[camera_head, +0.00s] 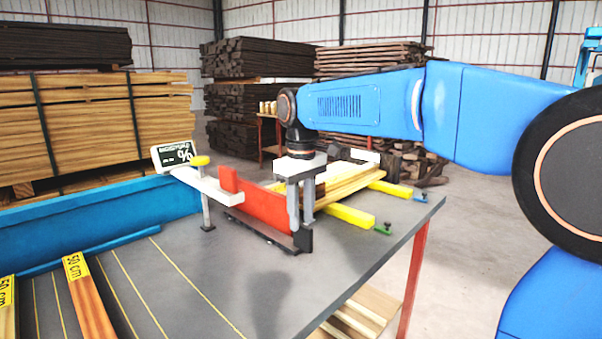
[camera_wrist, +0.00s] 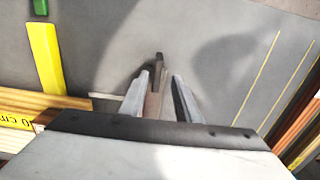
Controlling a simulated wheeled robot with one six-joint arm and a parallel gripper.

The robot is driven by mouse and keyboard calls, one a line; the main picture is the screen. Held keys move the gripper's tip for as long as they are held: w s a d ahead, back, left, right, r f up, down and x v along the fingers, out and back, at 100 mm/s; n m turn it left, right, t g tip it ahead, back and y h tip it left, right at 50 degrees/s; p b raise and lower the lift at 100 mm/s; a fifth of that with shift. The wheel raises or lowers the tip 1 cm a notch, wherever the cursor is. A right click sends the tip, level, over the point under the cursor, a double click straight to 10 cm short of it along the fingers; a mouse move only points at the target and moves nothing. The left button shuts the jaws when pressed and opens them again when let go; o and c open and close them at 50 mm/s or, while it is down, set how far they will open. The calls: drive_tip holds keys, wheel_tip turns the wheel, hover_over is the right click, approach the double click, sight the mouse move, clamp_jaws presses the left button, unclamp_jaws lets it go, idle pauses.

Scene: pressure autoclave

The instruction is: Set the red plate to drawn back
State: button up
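The red plate (camera_head: 262,208) stands upright on a dark rail (camera_head: 262,231) on the grey table, with a raised red tab at its left end. My gripper (camera_head: 301,226) points down at the plate's right end, beside a dark end block (camera_head: 304,240). In the wrist view my gripper (camera_wrist: 160,76) has its two grey fingers apart, with a narrow dark upright piece (camera_wrist: 158,62) showing in the gap. I cannot tell whether either finger touches the plate. The plate's red face does not show clearly in the wrist view.
Yellow bars (camera_head: 351,215) and wooden strips (camera_head: 345,187) lie behind and right. A blue fence (camera_head: 100,220) borders the left; the table's front middle is clear.

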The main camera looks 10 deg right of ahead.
wheel_tip(320, 180, up, 13)
drive_tip(key=shift+r, duration=0.2)
idle(0.4)
drive_tip(key=s+d+f+m+t, duration=0.1)
drive_tip(key=s+d+f+m, duration=0.1)
drive_tip(key=s+d+f, duration=0.3)
drive_tip(key=s+d+f+m+t, duration=0.2)
drive_tip(key=s+d+f, duration=0.3)
drive_tip(key=s+f, duration=0.8)
drive_tip(key=s+d+f+m+t, duration=0.1)
drive_tip(key=s+d+f+m, duration=0.2)
drive_tip(key=s+d+f, duration=0.3)
wheel_tip(320, 180, down, 5)
drive_tip(key=s, duration=0.2)
drive_tip(key=shift+s+f+t, duration=0.2)
drive_tip(key=shift+s+t, duration=0.2)
drive_tip(key=shift+d, duration=0.1)
